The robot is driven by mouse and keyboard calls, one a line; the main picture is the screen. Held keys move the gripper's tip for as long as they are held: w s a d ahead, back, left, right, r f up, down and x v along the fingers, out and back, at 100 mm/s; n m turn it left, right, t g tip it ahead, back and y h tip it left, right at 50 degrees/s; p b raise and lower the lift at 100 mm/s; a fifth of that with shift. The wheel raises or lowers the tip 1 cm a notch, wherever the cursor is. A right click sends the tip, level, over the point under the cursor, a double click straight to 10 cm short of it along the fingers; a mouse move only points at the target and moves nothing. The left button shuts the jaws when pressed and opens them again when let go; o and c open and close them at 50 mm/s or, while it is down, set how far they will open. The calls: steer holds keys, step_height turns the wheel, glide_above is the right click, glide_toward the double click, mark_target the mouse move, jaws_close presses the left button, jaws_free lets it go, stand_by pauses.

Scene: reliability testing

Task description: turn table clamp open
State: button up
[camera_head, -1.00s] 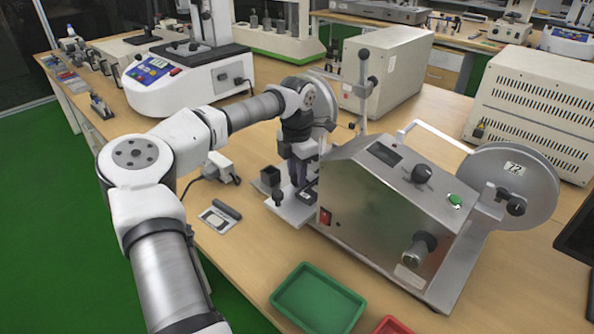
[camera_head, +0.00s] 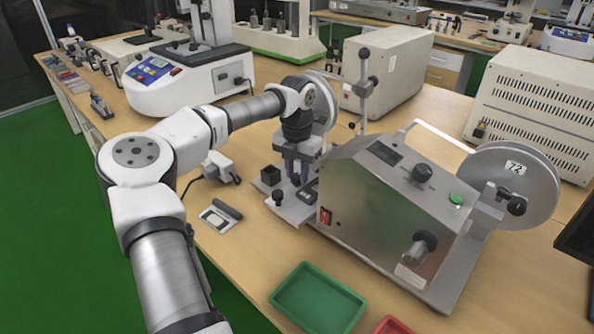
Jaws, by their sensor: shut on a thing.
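The table clamp is on the small metal platform (camera_head: 288,208) at the left side of the grey steel testing machine (camera_head: 385,200). A black knob (camera_head: 278,196) and a dark square block (camera_head: 271,175) show on the platform. My gripper (camera_head: 297,178) points down over the platform, behind the front knob and right of the block. Its fingers are shut on a part of the clamp, which the fingers mostly hide. I cannot tell from this view how far the clamp is turned.
A green tray (camera_head: 318,300) and part of a red tray (camera_head: 392,326) lie in front of the machine. A small device (camera_head: 221,214) and a white adapter (camera_head: 219,165) lie left of the platform. A white instrument (camera_head: 185,85) stands behind my arm.

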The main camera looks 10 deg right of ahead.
mark_target(297, 175)
steer(key=o, duration=1)
steer(key=shift+c, duration=0.2)
step_height(297, 175, up, 14)
steer(key=shift+b, duration=0.35)
